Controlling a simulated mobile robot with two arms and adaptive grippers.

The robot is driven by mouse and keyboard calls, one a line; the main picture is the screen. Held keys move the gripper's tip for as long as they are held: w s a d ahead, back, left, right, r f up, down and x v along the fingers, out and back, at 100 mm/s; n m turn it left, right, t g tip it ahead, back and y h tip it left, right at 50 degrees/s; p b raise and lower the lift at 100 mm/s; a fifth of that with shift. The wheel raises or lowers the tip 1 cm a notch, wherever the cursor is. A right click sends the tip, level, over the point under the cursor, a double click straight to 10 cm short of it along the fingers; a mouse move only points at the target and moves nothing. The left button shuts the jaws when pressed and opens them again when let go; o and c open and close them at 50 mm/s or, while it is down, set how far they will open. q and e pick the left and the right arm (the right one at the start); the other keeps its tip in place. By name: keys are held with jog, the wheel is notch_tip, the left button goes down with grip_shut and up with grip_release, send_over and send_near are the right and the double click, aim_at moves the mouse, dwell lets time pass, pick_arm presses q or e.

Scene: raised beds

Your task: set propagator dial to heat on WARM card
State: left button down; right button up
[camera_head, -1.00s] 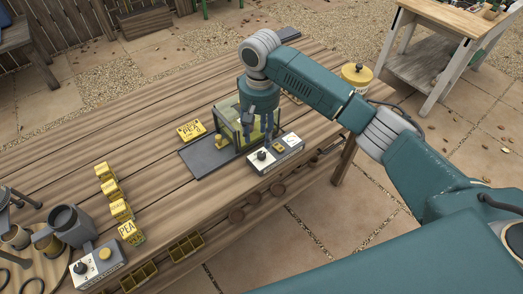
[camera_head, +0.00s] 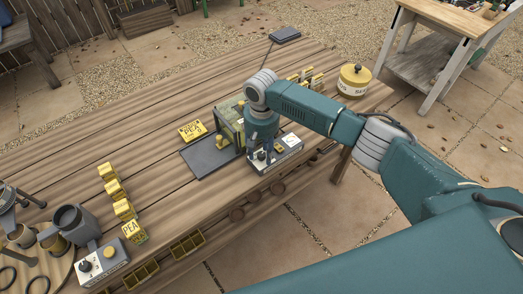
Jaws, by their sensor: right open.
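The propagator (camera_head: 231,128), a clear box with a yellowish frame, stands on a dark mat (camera_head: 198,162) on the wooden table. In front of it is a white and grey control box (camera_head: 288,150) with a dark dial (camera_head: 262,156) at its left end. My right gripper (camera_head: 264,157) points down over the dial end of the box. The fingers are small here, and whether they touch the dial cannot be told. A yellow card reading PEA (camera_head: 191,130) stands left of the propagator. A WARM card cannot be made out. My left gripper is not in view.
A second control box with a dial (camera_head: 98,264) sits at the table's front left, beside a grey jug (camera_head: 75,225) and several yellow PEA packets (camera_head: 134,231). A yellow-lidded pot (camera_head: 354,80) stands at the right. The table's middle left is clear.

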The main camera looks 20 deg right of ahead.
grip_shut()
